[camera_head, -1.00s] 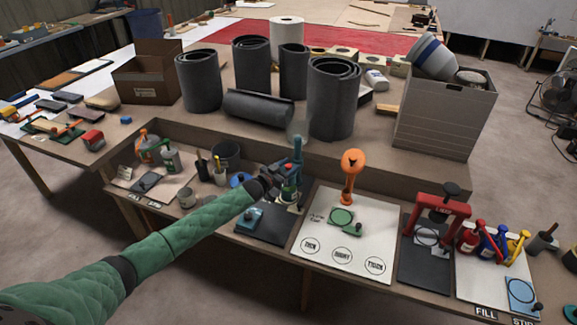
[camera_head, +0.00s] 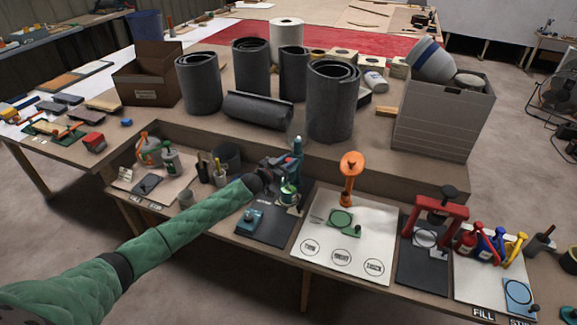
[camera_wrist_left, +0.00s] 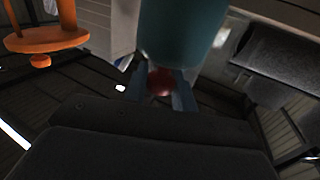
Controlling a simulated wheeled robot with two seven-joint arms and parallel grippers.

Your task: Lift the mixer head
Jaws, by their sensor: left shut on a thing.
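The teal mixer (camera_head: 297,150) stands at the back of a dark mat on the bench. Its head shows as a teal rounded body (camera_wrist_left: 182,30) close up in the left wrist view. A red knob (camera_wrist_left: 160,82) sits under the body, between my fingers. My left gripper (camera_head: 279,166) is at the left side of the mixer, and its fingers also show in the left wrist view (camera_wrist_left: 162,90), shut on the knob. A small greenish cup (camera_head: 289,188) is below the gripper, partly hidden. My right gripper is not in view.
A teal box (camera_head: 250,218) lies on the front of the mat. An orange stand (camera_head: 351,175) is to the right on a white board (camera_head: 342,278). A red press (camera_head: 435,215) is further right. Dark rolls (camera_head: 332,105) stand on the raised shelf behind.

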